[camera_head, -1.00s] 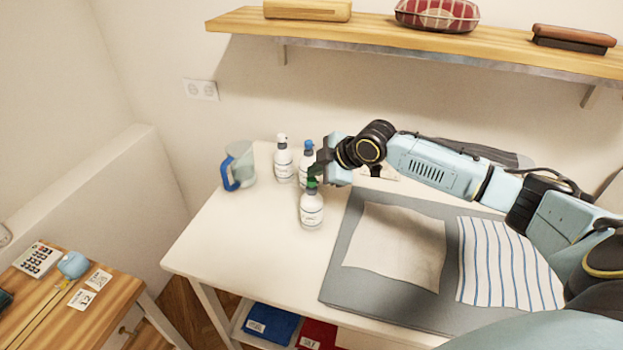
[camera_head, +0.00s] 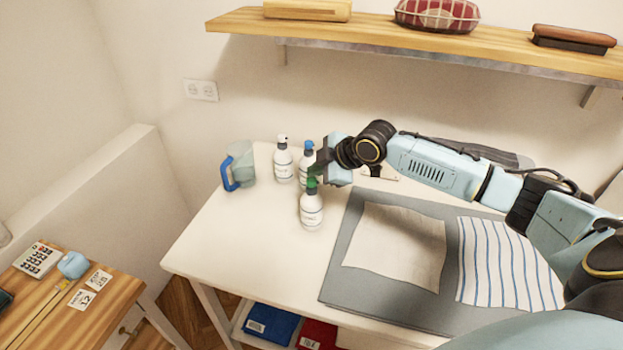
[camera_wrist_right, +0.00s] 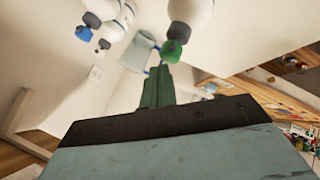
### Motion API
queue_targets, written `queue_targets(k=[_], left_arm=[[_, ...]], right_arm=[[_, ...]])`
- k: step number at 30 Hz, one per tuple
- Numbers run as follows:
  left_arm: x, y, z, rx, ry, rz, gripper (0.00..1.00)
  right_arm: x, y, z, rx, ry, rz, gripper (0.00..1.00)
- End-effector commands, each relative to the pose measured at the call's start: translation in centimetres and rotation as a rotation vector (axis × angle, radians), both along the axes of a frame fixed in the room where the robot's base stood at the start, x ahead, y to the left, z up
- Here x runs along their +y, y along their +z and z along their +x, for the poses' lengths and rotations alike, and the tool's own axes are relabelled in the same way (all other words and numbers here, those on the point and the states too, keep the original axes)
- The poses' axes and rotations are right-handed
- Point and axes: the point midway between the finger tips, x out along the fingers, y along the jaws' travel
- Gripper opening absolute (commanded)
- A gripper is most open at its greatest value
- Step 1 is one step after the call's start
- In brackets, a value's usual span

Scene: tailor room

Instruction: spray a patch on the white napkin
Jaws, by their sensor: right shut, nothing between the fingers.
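The white napkin (camera_head: 396,246) lies flat on a grey mat (camera_head: 345,284) on the white table. Three white spray bottles stand left of the mat. One has a white nozzle (camera_head: 283,163). One has a blue nozzle (camera_head: 308,150) and is partly hidden behind my right gripper. The green-nozzled bottle (camera_head: 311,209) stands nearest me. My right gripper (camera_head: 317,171) is close to the green nozzle, with its fingers shut and empty. In the right wrist view the shut fingers (camera_wrist_right: 158,86) are beside the green nozzle (camera_wrist_right: 173,50); contact cannot be told. My left gripper is not in view.
A striped cloth (camera_head: 507,265) lies right of the napkin. A jug with a blue handle (camera_head: 239,166) stands at the table's back left. A wooden shelf (camera_head: 380,30) hangs above. The table's front left is clear.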

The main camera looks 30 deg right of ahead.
Motion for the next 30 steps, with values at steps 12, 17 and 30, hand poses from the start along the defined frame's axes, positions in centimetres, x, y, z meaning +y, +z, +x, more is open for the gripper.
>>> queue_targets(k=[12,17,30], left_arm=[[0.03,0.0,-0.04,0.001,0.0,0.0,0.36],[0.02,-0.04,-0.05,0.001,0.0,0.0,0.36],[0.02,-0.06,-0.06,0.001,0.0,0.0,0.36]], right_arm=[[0.01,-0.05,-0.01,0.0,0.0,0.0,0.0],[0.01,-0.52,-0.02,0.001,0.0,0.001,0.0],[0.01,-0.99,-0.04,0.001,0.0,-0.001,0.0]])
